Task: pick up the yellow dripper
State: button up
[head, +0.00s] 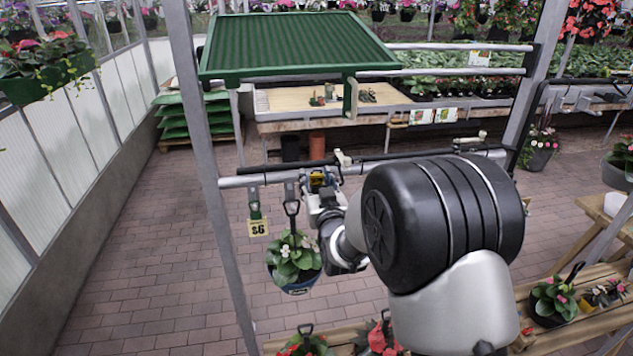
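My gripper (319,191) reaches up to the rail from below right and is right at the dripper. The gripper's fingers are small and overlap the dripper and rail. I cannot tell whether they are open or closed around it, or whether they touch it.
A potted plant (292,262) hangs from the rail just left of my gripper. A green slatted panel (292,42) is above. A metal post (199,150) stands left. The brick floor (130,270) at left is clear.

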jog(key=c, duration=0.5)
notch_tip(320, 180, up, 20)
jog(key=shift+r, duration=0.1)
dwell(0.5)
